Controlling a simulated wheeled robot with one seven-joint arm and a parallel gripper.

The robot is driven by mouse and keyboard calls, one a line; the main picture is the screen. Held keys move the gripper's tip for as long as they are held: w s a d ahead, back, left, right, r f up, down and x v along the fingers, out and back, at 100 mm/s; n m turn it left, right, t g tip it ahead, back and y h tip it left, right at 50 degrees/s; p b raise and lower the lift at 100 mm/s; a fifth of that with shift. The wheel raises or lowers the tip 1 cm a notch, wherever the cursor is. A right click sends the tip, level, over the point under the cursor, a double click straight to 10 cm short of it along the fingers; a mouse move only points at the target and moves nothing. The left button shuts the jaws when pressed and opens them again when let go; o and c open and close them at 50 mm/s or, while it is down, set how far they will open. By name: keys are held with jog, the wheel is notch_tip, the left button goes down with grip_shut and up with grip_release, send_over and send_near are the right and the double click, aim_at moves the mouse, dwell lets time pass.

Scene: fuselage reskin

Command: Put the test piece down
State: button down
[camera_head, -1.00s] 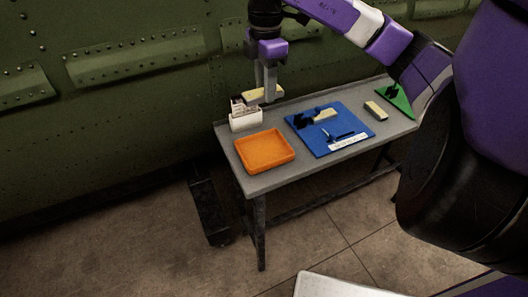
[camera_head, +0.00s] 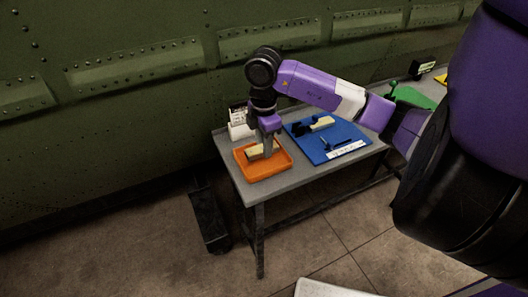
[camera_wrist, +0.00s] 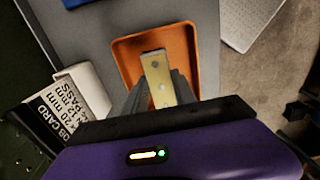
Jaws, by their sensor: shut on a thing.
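The test piece (camera_wrist: 158,78) is a pale yellow bar with small dark holes. My gripper (camera_head: 265,152) is shut on it and points down over the orange tray (camera_head: 278,169). In the head view the test piece (camera_head: 253,153) shows just left of the fingers, within the tray's outline. In the wrist view my gripper (camera_wrist: 150,95) holds the bar, with the orange tray (camera_wrist: 191,42) behind it. I cannot tell whether the bar touches the tray floor.
A white card holder (camera_head: 240,128) stands behind the tray; its card (camera_wrist: 62,105) shows in the wrist view. A blue mat (camera_head: 350,153) with a pale block and dark tools lies to the right. A green mat (camera_head: 415,97) is farther right on the grey table (camera_head: 282,190).

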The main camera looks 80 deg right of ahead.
jog(key=shift+f, duration=1.75)
jog(key=shift+f, duration=0.15)
jog(key=c, duration=1)
grip_release()
